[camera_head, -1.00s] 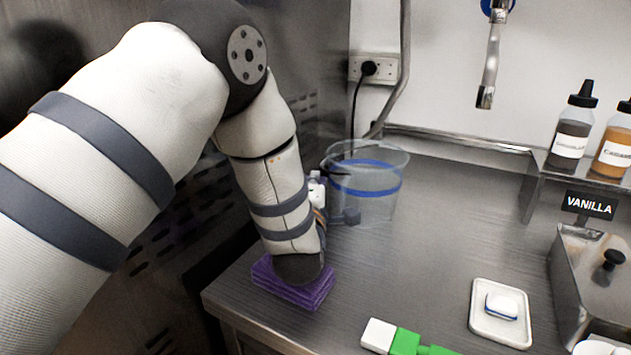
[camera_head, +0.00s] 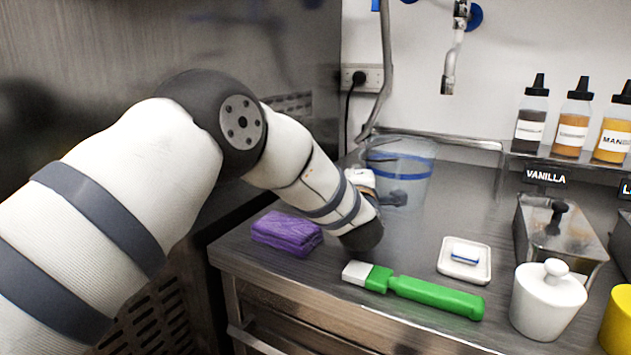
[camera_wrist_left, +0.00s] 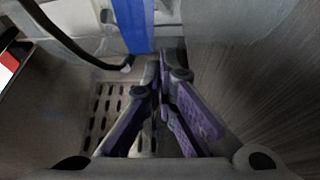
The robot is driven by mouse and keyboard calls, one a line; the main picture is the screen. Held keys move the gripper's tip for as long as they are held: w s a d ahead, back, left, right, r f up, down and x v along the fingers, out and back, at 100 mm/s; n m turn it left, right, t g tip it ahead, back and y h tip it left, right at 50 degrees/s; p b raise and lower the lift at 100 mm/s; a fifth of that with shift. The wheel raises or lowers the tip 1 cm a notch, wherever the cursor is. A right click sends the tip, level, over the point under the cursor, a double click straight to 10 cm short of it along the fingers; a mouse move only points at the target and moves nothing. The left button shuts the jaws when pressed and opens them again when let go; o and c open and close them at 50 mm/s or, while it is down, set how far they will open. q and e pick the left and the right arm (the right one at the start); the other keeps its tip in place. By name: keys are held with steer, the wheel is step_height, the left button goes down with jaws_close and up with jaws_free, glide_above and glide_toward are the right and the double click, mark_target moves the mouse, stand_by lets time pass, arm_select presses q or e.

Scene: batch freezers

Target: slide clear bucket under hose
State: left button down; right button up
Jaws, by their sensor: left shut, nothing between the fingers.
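The clear bucket (camera_head: 418,160) with a blue band stands upright on the steel counter, near the back wall. A metal hose end (camera_head: 449,75) hangs from the wall above it, slightly right of the bucket in the head view. My left gripper (camera_head: 398,196) is low at the bucket's left front side, partly hidden by my wrist; its fingers look shut and empty. In the left wrist view, its fingertips (camera_wrist_left: 165,65) meet close to the bucket's blue band (camera_wrist_left: 132,22). I cannot tell whether they touch it. My right gripper is not in view.
A purple cloth stack (camera_head: 287,232) lies left of my wrist. A green-handled brush (camera_head: 435,296) and a white dish (camera_head: 465,273) lie in front. A grey pipe (camera_head: 383,80) and black cord (camera_head: 347,115) run down behind. Sauce bottles (camera_head: 573,120) stand right.

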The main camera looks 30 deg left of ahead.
mark_target(391, 181)
arm_select(q)
steer(key=d, duration=0.3)
steer(key=shift+s+d, duration=0.15)
steer(key=shift+s, duration=0.1)
steer(key=d, duration=0.3)
steer(key=shift+w, duration=0.3)
steer(key=shift+w+d+f, duration=0.1)
steer(key=shift+w+d, duration=0.05)
steer(key=shift+d, duration=0.05)
steer(key=shift+d+r, duration=0.2)
steer(key=shift+d, duration=0.1)
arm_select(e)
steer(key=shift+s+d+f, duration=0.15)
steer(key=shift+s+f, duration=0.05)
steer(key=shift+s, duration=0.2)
arm_select(q)
steer(key=shift+a, duration=0.1)
